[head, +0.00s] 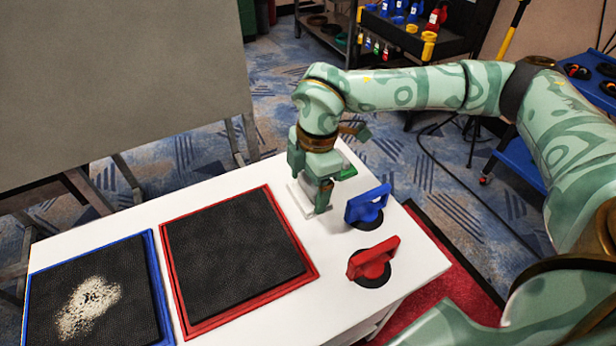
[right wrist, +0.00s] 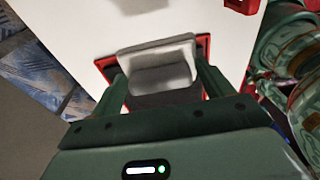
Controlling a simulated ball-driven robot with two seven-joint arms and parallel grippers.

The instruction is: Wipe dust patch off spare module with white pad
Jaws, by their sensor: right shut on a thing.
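The dust patch (head: 88,308) is a pale, speckled smear on the black face of the blue-edged module (head: 155,290), which lies flat at the left of the white table. My right gripper (head: 320,192) is beyond the red-edged module's upper right corner, well to the right of the dust. It is shut on the white pad (head: 297,200), whose grip block (right wrist: 162,76) sits between the fingers in the right wrist view. I cannot tell whether the pad touches the table. My left gripper is not in view.
The red-edged module (head: 310,277), with a clean black face, lies between the dusty module and my gripper. A blue suction handle (head: 367,205) and a red suction handle (head: 374,258) stand on the table (head: 410,270) at the right. A large grey panel (head: 110,90) rises behind the table.

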